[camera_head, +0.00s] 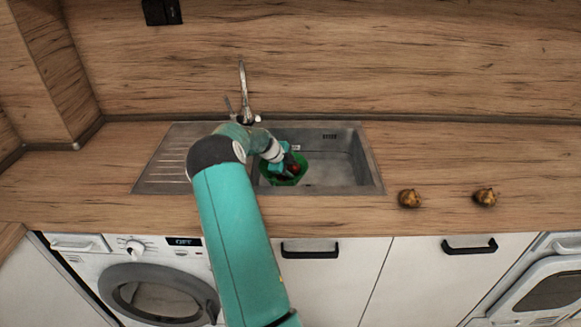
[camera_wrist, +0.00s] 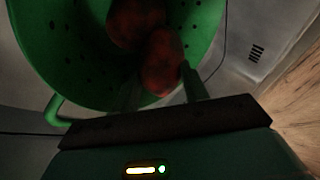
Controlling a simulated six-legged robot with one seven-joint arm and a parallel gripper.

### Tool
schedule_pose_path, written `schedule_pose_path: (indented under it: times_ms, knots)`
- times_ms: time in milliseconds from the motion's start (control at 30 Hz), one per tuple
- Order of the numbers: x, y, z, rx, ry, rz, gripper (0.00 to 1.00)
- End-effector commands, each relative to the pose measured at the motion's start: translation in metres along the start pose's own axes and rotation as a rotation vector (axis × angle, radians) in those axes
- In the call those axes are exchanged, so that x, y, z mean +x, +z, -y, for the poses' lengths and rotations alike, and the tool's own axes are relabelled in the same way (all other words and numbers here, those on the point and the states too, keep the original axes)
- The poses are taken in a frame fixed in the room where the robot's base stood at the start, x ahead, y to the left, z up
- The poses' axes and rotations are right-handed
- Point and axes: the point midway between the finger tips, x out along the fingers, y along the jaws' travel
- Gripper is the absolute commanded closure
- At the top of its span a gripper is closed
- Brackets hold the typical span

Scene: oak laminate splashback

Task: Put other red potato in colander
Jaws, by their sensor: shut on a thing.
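The green colander (camera_head: 301,176) stands in the sink, partly hidden by my arm in the head view. It fills the upper part of the wrist view (camera_wrist: 50,45), with dark holes in its wall. My gripper (camera_wrist: 160,77) is shut on a red potato (camera_wrist: 163,58), inside the outline of the colander. Another red potato (camera_wrist: 133,20) lies in the colander, beside the held one and seeming to touch it. In the head view my gripper (camera_head: 290,168) reaches down into the colander, and a dark red potato (camera_head: 295,168) shows there. Whether the held potato touches the colander is unclear.
The grey sink (camera_head: 345,160) has free room to the right of the colander, and a drainboard (camera_head: 170,165) on the left. A tap (camera_head: 244,95) stands behind. Two brown onion-like items (camera_head: 409,198) (camera_head: 485,197) lie on the wooden counter (camera_head: 450,165), right of the sink.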

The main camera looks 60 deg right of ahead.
Motion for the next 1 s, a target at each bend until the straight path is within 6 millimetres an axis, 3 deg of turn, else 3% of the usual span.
schedule_pose_path:
  times_ms: [33,67,167,567,1000]
  knots:
    - [0.001,0.001,-0.001,0.000,0.000,0.000,0.96]
    - [0.001,0.001,-0.001,0.000,0.000,0.000,0.50]
    - [0.001,0.000,0.000,0.000,0.000,0.000,0.34]
    - [-0.009,0.000,0.002,-0.001,-0.001,0.001,0.34]
    - [-0.097,0.000,0.002,-0.001,-0.002,0.003,0.34]
